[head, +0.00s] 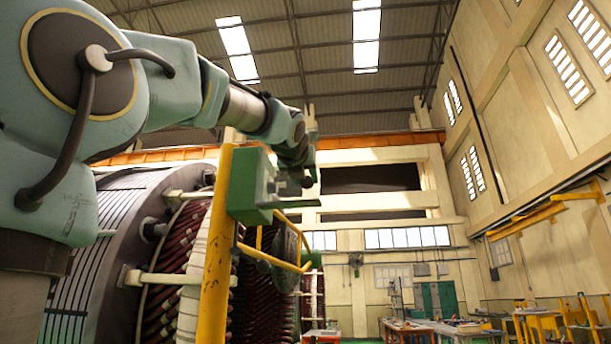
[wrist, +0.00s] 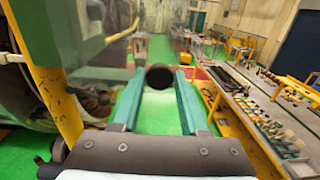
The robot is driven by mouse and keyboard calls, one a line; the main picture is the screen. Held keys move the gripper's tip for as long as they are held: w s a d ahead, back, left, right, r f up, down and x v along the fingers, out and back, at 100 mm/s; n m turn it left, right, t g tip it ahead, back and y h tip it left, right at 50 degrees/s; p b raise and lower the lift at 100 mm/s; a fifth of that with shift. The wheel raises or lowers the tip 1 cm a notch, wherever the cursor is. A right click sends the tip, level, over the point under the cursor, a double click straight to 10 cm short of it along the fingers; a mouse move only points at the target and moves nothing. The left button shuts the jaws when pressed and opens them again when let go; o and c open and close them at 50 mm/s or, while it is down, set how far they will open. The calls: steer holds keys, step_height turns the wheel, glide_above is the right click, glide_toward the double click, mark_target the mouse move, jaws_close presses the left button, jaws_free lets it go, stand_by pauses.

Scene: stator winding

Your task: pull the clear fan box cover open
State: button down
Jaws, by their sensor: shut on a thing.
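The green fan box (head: 255,188) is fixed to a yellow post in the head view, and its green side also shows at the left of the wrist view (wrist: 40,30). The clear cover (wrist: 100,73) looks like a faint see-through panel left of my fingers; its edges are hard to make out. My gripper (wrist: 159,76) has its two teal fingers on either side of a dark round knob (wrist: 160,77) and is shut on it. In the head view my arm's end is just right of the box, and the knob is hard to tell there.
A yellow post (head: 217,240) and a caged fan (head: 286,250) with a yellow rail are close below the box. The large stator (head: 110,250) is behind the post. A long workbench (wrist: 235,100) with tools runs along the right; green floor is open between.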

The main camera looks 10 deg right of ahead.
steer(key=shift+c, duration=2.2)
jaws_free()
steer(key=shift+s, duration=0.1)
steer(key=b+v, duration=0.7)
steer(key=v, duration=0.3)
steer(key=shift+s+a, duration=0.15)
steer(key=shift+s, duration=0.15)
